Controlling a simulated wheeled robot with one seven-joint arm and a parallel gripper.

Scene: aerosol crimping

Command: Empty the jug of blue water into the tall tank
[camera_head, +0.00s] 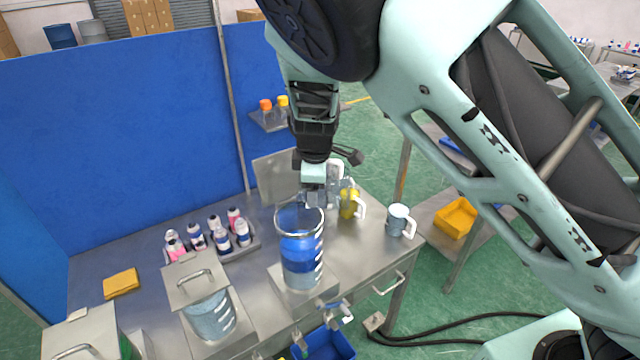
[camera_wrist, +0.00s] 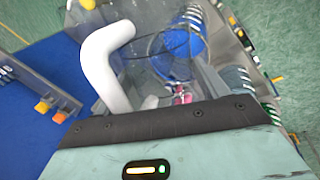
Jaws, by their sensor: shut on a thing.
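The tall tank (camera_head: 301,262) is a clear cylinder with white marks on its side, standing upright on the bench. It holds blue liquid to about its middle. My gripper (camera_head: 316,194) is just above the tank's rim, shut on a clear jug. The jug's white handle (camera_wrist: 103,65) and clear wall show large in the wrist view. In the head view the jug is mostly hidden by my gripper and blends with the rim. The blue round surface in the wrist view seems to lie beyond the jug's wall. I cannot tell how much liquid the jug holds.
A yellow jug (camera_head: 350,203) and a pale blue jug (camera_head: 398,220) stand right of the tank. A lidded tank (camera_head: 210,317) stands at left. Several small bottles sit in a tray (camera_head: 254,243) behind it. A yellow cloth (camera_head: 121,283) lies far left. A blue partition (camera_head: 110,140) rises behind.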

